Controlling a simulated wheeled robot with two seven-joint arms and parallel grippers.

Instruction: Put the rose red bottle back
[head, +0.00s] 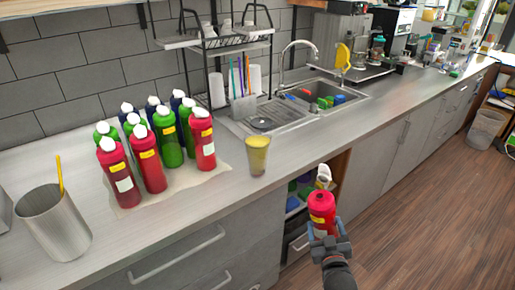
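A rose red bottle (321,203) with a pale cap is held upright in my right gripper (326,236), in front of the counter at the lower right of the head view. The gripper's fingers are on both sides of its lower part. More bottles stand grouped on a pale mat (203,179) on the counter at left: red ones (149,160), green ones (167,140) and dark blue ones, partly hidden at the back. One red bottle (202,140) stands at the group's right end. My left gripper is not in view.
A yellowish drink cup (257,157) stands near the counter's front edge, right of the mat. A metal cup (54,222) with a yellow stick stands at left. A sink (325,95) and rack (212,45) are behind. The counter (205,208) is bare in front of the mat.

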